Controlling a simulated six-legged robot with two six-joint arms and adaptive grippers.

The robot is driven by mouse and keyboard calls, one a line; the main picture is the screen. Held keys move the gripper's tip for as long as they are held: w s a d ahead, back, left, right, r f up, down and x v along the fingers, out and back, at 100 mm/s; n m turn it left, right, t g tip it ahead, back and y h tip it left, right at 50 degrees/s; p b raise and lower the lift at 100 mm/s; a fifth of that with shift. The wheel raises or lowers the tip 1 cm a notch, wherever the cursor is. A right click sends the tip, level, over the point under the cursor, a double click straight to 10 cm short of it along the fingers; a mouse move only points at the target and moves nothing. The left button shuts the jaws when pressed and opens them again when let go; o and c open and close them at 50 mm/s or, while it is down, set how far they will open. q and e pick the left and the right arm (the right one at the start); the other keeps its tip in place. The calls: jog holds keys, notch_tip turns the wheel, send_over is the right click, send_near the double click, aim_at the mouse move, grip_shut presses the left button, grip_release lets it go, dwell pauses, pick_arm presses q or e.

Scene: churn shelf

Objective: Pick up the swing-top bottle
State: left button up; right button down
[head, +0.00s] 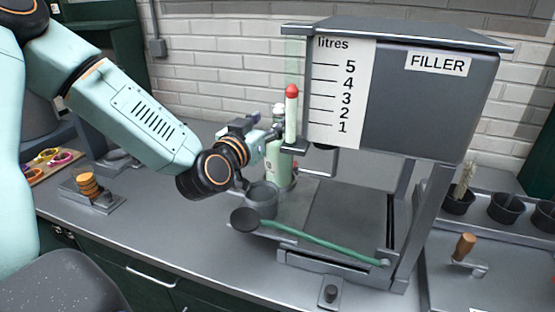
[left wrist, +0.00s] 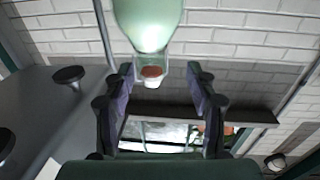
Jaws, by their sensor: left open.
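The swing-top bottle (head: 279,168) is pale green and stands upright on the bench, left of the filler. Its upper part is partly hidden by my left gripper (head: 268,135), which reaches in from the left at neck height. In the left wrist view, the bottle (left wrist: 148,22) hangs in from the top of the picture, with a reddish ring and white stopper at its end. The two fingers of my left gripper (left wrist: 159,72) are open on either side of that stopper end, with gaps visible. My right gripper is not in view.
The grey filler (head: 430,105), with its litre scale, stands close right of the bottle. A grey cup (head: 262,198) and a green lever (head: 320,242) with a round black end are in front. A stack of orange rings (head: 88,186) stands left. Dark pots (head: 506,207) stand right.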

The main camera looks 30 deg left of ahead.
aim_at(281, 116)
pick_arm(q)
jog(key=shift+w, duration=0.4)
jog(key=w, duration=0.1)
jog(key=w+d, duration=0.1)
jog(key=shift+w+d+r, duration=0.15)
jog(key=shift+w+r, duration=0.15)
jog(key=shift+w, duration=0.4)
jog(key=shift+w+a+f, duration=0.1)
jog(key=shift+a+f, duration=0.05)
jog(key=shift+a, duration=0.2)
jog(key=shift+s+a, duration=0.2)
jog(key=shift+a, duration=0.15)
jog(key=shift+d, duration=0.55)
jog(key=c, duration=0.4)
jog(key=shift+w+a, duration=0.15)
jog(key=shift+a, duration=0.05)
jog(key=c, duration=0.3)
jog(key=shift+a, duration=0.2)
jog(key=c, duration=0.3)
jog(key=shift+c, duration=0.7)
jog(key=shift+d, duration=0.3)
grip_shut()
jog(key=shift+a, duration=0.15)
jog(key=shift+r, duration=0.25)
